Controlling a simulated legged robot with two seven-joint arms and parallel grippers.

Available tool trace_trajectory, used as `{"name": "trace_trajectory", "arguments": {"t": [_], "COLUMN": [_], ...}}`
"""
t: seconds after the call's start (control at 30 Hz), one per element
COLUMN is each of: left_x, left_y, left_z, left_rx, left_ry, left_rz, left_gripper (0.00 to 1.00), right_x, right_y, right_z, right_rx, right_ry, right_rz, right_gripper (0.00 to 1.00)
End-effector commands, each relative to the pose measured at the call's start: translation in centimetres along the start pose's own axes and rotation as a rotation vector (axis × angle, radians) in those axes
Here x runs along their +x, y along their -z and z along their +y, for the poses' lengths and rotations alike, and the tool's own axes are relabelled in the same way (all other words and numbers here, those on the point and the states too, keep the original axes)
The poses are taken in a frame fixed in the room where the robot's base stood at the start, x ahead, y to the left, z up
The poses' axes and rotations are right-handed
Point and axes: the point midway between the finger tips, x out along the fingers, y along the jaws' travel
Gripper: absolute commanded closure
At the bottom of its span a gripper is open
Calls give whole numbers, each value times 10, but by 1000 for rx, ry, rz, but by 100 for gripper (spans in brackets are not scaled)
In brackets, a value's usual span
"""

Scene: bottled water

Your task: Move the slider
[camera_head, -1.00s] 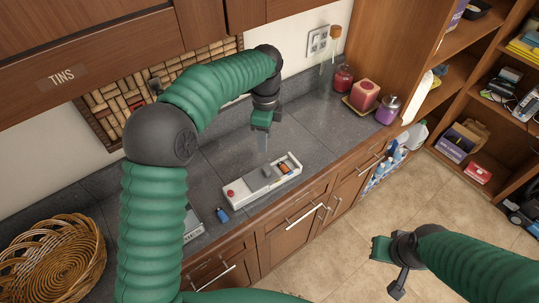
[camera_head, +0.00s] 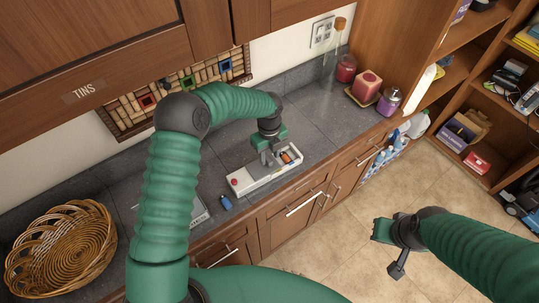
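The slider unit is a long pale box (camera_head: 247,184) on the grey countertop. It has a red button (camera_head: 235,182) at its left end. An open slot at its right end shows an orange and dark item (camera_head: 287,157). My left gripper (camera_head: 268,158) points down at the box, its fingertips at the grey sliding part near the middle. The gripper covers much of that part, and I cannot tell whether the fingers are closed on it. My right gripper (camera_head: 380,231) hangs over the floor, away from the counter; its fingers are not clear.
A small blue item (camera_head: 226,202) lies in front of the box. A wicker basket (camera_head: 60,250) stands at the left. Red and purple jars and candles (camera_head: 366,87) stand at the counter's back right. Open shelves (camera_head: 480,125) are at the right.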

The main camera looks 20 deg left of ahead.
Motion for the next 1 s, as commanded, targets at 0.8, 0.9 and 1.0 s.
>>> {"name": "trace_trajectory", "arguments": {"t": [0.8,0.9,1.0], "left_x": [18,18,18], "left_y": [0,0,0], "left_z": [0,0,0], "left_rx": [0,0,0], "left_ry": [1,1,1], "left_rz": [-1,-1,-1], "left_gripper": [100,100,100], "right_x": [-4,-4,-4], "right_y": [1,1,1], "right_z": [0,0,0], "right_rx": [0,0,0], "right_ry": [0,0,0], "right_rz": [0,0,0], "right_gripper": [100,100,100]}}
